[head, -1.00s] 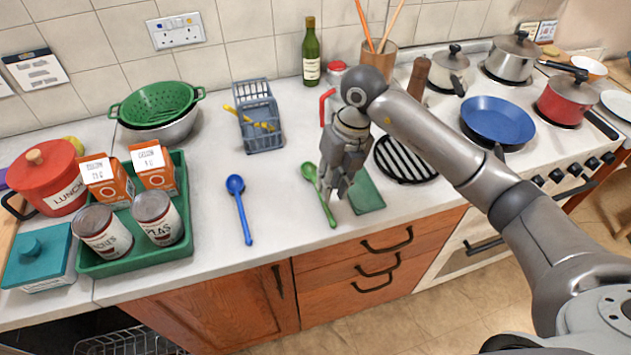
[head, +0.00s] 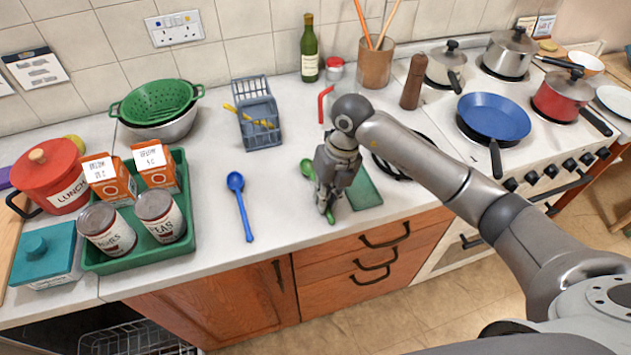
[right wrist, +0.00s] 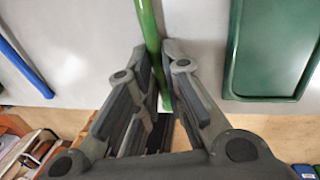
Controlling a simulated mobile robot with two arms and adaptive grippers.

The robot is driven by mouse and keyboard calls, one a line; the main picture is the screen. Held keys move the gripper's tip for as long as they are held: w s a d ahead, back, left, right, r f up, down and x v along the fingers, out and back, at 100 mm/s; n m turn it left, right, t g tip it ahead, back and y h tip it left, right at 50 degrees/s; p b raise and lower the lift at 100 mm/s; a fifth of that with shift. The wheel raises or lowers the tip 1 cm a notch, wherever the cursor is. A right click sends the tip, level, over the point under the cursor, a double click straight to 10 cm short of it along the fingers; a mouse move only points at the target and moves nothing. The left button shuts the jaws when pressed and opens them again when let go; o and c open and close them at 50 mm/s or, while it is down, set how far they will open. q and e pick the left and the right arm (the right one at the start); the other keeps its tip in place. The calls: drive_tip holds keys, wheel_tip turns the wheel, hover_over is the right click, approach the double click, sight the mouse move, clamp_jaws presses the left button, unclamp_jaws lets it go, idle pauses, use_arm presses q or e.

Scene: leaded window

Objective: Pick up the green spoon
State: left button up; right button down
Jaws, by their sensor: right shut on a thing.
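The green spoon (head: 308,170) lies on the white counter, its bowl end toward the wall and its handle toward the front edge. My right gripper (head: 328,208) is down at the counter and shut on the spoon's handle; the gripper hides the middle of the spoon. In the right wrist view the green handle (right wrist: 150,28) runs down between the two dark fingers of my right gripper (right wrist: 154,95). I cannot tell whether the spoon touches the counter all along. My left gripper is not in view.
A blue spoon (head: 241,208) lies to the left with clear counter between. A grey-blue basket (head: 259,130) stands behind. A green tray (head: 140,258) with cans and cartons is at the left.

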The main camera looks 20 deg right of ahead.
drive_tip(key=shift+w+r, duration=0.1)
drive_tip(key=shift+r, duration=0.45)
drive_tip(key=s+d+r+b, duration=0.5)
drive_tip(key=s+d+r, duration=0.2)
drive_tip(key=s+r, duration=0.5)
drive_tip(key=shift+s, duration=0.2)
